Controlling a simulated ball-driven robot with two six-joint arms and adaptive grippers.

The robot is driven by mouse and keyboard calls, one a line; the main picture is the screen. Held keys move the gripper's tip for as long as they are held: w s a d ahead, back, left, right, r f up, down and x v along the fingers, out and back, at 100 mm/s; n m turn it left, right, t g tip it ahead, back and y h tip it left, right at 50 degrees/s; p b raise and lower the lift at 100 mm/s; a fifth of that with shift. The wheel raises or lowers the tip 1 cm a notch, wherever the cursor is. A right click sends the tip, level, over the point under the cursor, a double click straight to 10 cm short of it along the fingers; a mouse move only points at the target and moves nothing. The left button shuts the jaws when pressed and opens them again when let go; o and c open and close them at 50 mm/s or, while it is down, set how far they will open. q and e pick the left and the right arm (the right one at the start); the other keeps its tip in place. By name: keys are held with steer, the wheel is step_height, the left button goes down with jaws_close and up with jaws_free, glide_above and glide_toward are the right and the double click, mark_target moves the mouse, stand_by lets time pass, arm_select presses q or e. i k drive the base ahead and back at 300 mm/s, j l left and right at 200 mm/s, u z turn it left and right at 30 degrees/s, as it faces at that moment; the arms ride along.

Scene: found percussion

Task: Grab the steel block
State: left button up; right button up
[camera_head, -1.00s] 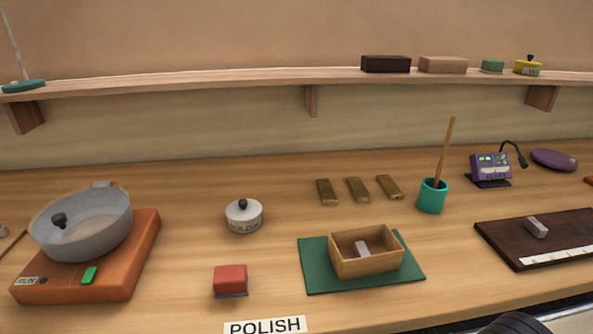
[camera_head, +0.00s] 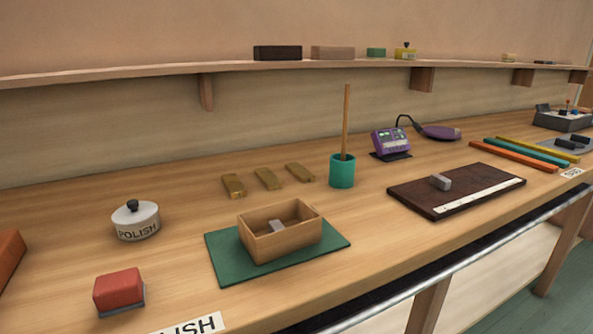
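Two small grey blocks show, and either could be the steel block. One grey block (camera_head: 441,182) lies on a dark brown board (camera_head: 411,197) with a white strip along its front edge, right of centre. The other grey block (camera_head: 278,226) lies inside an open wooden box (camera_head: 266,246), its lower part hidden by the box wall. The box stands on a green mat (camera_head: 225,270). Neither of my grippers is in view.
A teal cup (camera_head: 342,171) holds a stick behind the box, beside several brass bars (camera_head: 268,179). A polish tin (camera_head: 135,221) and a red block (camera_head: 119,290) stand left. A purple device (camera_head: 390,141) and coloured bars (camera_head: 513,155) are at the right. A metal rail (camera_head: 440,274) runs along the bench front.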

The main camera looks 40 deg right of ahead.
mark_target(444, 183)
steer(key=z, duration=2.05)
